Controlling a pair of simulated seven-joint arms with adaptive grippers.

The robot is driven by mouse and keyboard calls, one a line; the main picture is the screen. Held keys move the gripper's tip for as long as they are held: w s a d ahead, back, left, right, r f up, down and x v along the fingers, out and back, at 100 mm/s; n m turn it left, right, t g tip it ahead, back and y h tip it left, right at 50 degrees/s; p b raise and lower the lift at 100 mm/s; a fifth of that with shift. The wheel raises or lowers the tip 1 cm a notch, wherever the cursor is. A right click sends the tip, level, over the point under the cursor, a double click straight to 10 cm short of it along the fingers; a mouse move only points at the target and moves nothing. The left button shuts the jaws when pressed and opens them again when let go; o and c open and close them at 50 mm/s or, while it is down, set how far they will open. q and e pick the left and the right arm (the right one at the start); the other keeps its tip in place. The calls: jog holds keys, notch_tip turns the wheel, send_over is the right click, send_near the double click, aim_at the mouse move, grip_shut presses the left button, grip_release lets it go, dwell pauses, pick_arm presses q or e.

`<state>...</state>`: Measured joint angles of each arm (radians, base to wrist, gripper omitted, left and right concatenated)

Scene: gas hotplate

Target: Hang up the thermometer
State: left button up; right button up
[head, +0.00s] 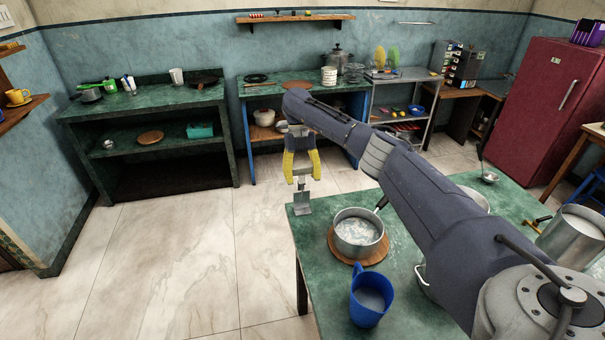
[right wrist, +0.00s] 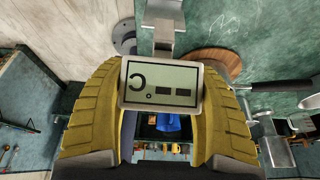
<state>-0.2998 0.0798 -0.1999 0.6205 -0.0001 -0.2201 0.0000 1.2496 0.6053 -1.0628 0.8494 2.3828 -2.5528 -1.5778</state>
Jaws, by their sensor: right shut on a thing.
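My right gripper (head: 302,168), with yellow fingers, is shut on the thermometer (right wrist: 162,85). The right wrist view shows the thermometer's pale rectangular case and grey display between the two fingers, the display reading upside down. In the head view only a small pale part of it (head: 301,172) shows between the fingers. A grey metal bracket (head: 302,203) stands at the table's far left corner, just below the fingertips. It also shows beyond the thermometer in the right wrist view (right wrist: 165,30). I cannot tell whether they touch. My left gripper is not in view.
The green table (head: 312,268) carries a steel pot (head: 358,237) on a round wooden board (head: 372,259), close right of the bracket. A blue mug (head: 368,305) stands at the front. A large metal pot (head: 572,238) is at the right. Floor left of the table is clear.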

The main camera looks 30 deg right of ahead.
aim_at(302, 184)
jog(key=shift+f, duration=1.4)
jog(key=shift+f, duration=0.5)
jog(key=shift+c, duration=1.1)
jog(key=o, duration=1.3)
jog(key=shift+o, duration=0.2)
jog(key=v, duration=1.2)
